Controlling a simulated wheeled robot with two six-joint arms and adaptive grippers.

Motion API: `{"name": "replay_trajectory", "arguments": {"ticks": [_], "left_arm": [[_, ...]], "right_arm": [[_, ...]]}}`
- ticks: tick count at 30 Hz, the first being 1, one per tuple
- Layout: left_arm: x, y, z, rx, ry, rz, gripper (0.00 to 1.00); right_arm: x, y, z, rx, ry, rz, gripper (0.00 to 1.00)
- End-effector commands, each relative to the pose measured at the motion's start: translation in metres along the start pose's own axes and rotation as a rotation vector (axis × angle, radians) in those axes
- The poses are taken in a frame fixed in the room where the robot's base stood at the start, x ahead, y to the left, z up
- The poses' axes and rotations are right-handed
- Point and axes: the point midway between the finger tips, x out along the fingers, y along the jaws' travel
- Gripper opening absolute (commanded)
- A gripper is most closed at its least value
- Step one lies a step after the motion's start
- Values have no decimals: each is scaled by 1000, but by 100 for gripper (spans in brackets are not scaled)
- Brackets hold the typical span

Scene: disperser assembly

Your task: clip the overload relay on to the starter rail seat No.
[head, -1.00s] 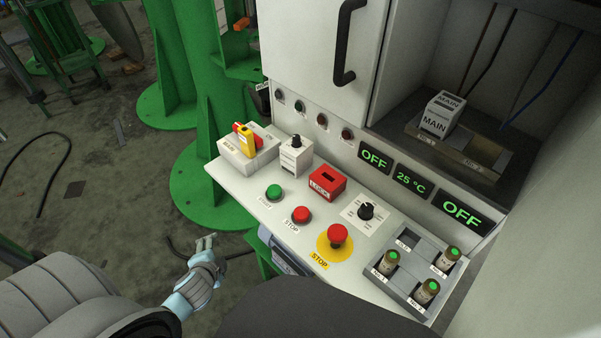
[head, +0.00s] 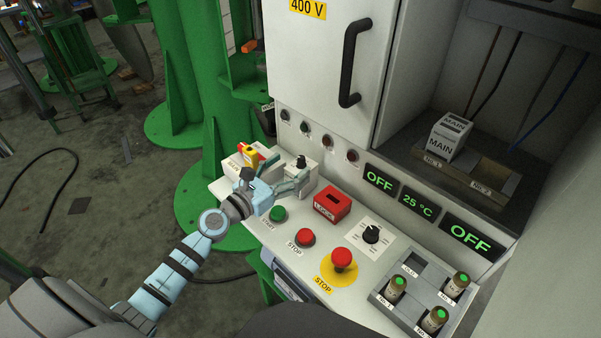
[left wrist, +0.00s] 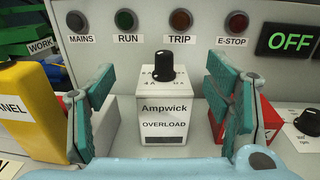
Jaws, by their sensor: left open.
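The overload relay (head: 311,168) is a white block with a black knob, standing on the left part of the sloping panel. In the left wrist view the relay (left wrist: 163,122) reads "Ampwick OVERLOAD" and stands upright between my left gripper's fingers, with gaps on both sides. My left gripper (head: 288,186) is open at the relay and partly hides it in the head view. The starter rail (head: 459,170) lies inside the cabinet. A white MAIN block (head: 441,146) sits on its No. 1 seat; the No. 2 seat (head: 492,173) is empty. My right gripper is out of view.
A yellow and red switch (head: 249,156) stands left of the relay, and a red LOCK block (head: 332,205) stands right of it. STOP buttons (head: 343,258) and a fuse tray (head: 401,313) fill the right front. The white cabinet door (head: 318,60) stands beside the opening.

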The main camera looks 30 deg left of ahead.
Motion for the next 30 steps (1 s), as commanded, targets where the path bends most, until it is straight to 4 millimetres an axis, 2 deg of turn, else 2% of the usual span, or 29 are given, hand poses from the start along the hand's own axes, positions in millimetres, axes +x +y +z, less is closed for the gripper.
{"name": "replay_trajectory", "arguments": {"ticks": [6,9,14,27,30], "left_arm": [[41,-4,-4,-2,-4,2,72],[48,-4,-4,0,-1,1,72],[48,-4,-4,1,0,0,72],[47,-4,-4,1,-1,1,3],[47,-4,-4,1,-1,1,0]], "right_arm": [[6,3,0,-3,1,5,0],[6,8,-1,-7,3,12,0],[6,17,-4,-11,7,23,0],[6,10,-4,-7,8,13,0],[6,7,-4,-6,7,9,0]]}}
